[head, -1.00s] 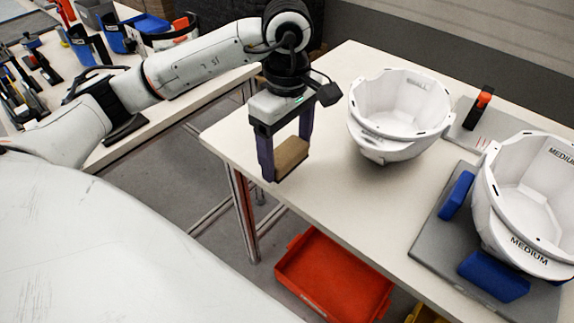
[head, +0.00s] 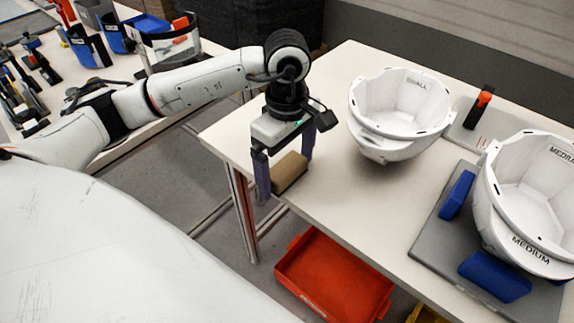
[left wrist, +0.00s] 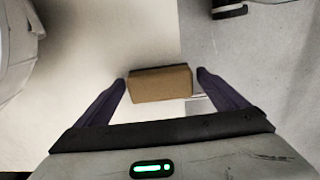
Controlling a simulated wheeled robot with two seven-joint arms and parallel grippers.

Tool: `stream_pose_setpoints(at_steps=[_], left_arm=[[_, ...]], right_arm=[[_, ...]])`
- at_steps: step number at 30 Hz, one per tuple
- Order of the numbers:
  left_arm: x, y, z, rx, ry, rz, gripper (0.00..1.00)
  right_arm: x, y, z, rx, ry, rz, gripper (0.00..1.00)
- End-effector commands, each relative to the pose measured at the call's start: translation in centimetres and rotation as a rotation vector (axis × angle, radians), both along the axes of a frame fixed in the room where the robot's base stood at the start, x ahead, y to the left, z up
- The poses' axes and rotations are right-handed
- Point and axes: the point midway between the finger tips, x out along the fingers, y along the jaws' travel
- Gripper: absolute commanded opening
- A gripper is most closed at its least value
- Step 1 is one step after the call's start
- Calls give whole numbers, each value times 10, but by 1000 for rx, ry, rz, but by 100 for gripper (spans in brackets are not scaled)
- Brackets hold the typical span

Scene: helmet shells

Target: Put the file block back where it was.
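The file block (head: 289,172), a small brown block with a darker face, rests on the white table near its left front edge. My left gripper (head: 285,178) is over it, pointing down, with one finger on each side. In the left wrist view the block (left wrist: 161,84) lies between the two purple fingers (left wrist: 160,82), with a narrow gap on each side, so the gripper is open. A small printed label on the table shows beside the block in that view. My right gripper is not in view.
A white helmet shell marked SMALL (head: 398,112) stands right of the gripper. A MEDIUM shell (head: 530,205) sits on a grey plate (head: 428,238) with blue blocks. An orange-and-black tool (head: 480,106) stands behind. A red bin (head: 335,280) is below the table edge.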

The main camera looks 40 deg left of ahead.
Motion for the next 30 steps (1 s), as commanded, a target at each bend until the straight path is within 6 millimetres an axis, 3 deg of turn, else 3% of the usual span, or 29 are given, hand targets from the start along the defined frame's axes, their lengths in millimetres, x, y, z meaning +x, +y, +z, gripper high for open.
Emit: stream_pose_setpoints(at_steps=[9,24,30], left_arm=[[1,0,9,0,-3,0,93],[1,0,109,1,-5,0,93],[1,0,123,0,0,0,93]], right_arm=[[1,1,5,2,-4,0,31],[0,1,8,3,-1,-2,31],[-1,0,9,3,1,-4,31]])
